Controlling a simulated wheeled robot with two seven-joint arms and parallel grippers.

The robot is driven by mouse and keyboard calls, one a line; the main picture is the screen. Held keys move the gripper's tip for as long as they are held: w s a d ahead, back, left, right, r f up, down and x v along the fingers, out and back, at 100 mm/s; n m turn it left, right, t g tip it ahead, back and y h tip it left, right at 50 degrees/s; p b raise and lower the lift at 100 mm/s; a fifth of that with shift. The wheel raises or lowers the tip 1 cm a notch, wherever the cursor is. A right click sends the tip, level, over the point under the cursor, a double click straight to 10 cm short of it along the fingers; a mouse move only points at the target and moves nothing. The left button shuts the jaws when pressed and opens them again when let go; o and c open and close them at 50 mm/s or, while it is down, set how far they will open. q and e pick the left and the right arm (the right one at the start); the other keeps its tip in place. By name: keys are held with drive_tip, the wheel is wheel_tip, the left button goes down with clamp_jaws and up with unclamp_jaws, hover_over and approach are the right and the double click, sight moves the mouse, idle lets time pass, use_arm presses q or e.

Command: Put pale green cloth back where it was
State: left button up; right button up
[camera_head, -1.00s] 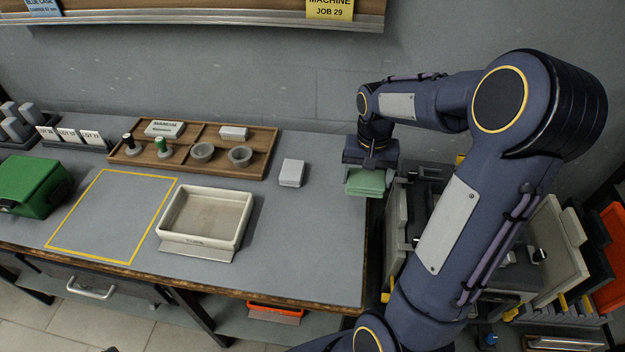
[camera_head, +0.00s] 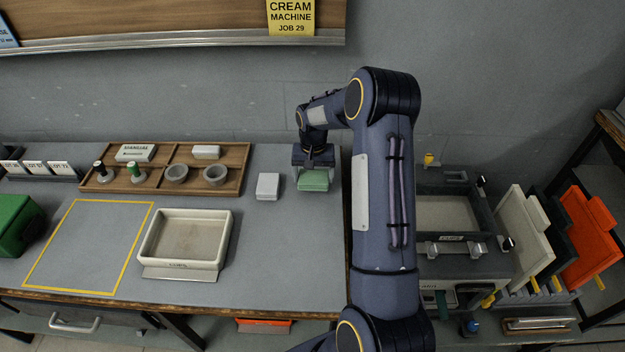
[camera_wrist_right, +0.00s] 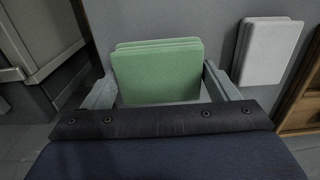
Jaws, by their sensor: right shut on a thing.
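The pale green cloth (camera_head: 314,180) is a folded pad near the right end of the grey worktop, right of a folded light grey cloth (camera_head: 268,187). My right gripper (camera_head: 314,172) is shut on it from above. In the right wrist view the green cloth (camera_wrist_right: 157,74) sits between the two fingers, and the light grey cloth (camera_wrist_right: 268,50) lies apart from it. I cannot tell whether the green cloth touches the worktop. My left gripper is not in view.
A wooden tray (camera_head: 120,187) with stamps and small bowls stands behind. A cream tray (camera_head: 226,243) and a yellow-outlined area (camera_head: 80,292) lie further left. A machine (camera_head: 490,262) and orange boards (camera_head: 588,245) stand right of the worktop.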

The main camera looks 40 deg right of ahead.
sight(313, 176)
drive_tip(key=shift+w+f, duration=0.2)
drive_tip(key=shift+f, duration=0.1)
drive_tip(key=shift+d+f, duration=0.1)
drive_tip(key=shift+f, duration=1.4)
drive_tip(key=shift+f, duration=0.1)
drive_tip(key=shift+f, duration=0.15)
drive_tip(key=o, duration=1)
drive_tip(key=shift+c, duration=0.2)
drive_tip(key=shift+r, duration=0.2)
